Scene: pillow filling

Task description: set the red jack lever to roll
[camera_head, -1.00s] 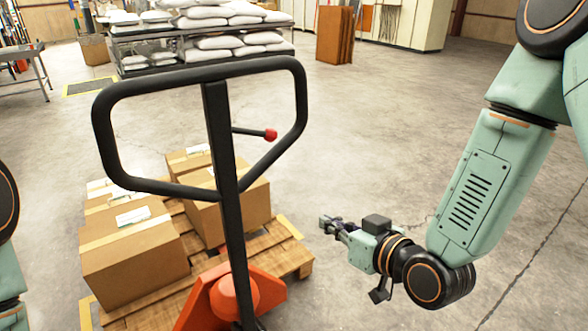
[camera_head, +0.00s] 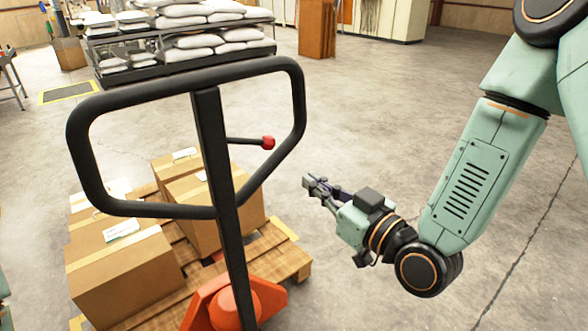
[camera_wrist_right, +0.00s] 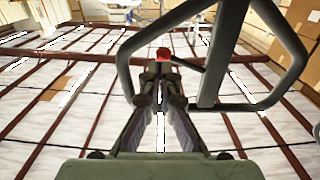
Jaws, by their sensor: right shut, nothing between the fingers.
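The jack lever is a thin black rod with a red knob (camera_head: 268,142), standing out to the right from the handle post inside the black loop handle (camera_head: 185,70) of the pallet jack. My right gripper (camera_head: 307,182) is shut and empty, to the right of the handle and lower in the picture than the knob. In the right wrist view the red knob (camera_wrist_right: 163,54) shows just beyond the shut fingertips (camera_wrist_right: 161,72), with the handle loop around that area. A gap to the knob cannot be judged there. My left gripper is not in view.
The orange jack body (camera_head: 222,303) stands at a wooden pallet (camera_head: 290,262) with cardboard boxes (camera_head: 125,270). A rack of white sacks (camera_head: 190,42) is at the back. The floor right of the jack is clear.

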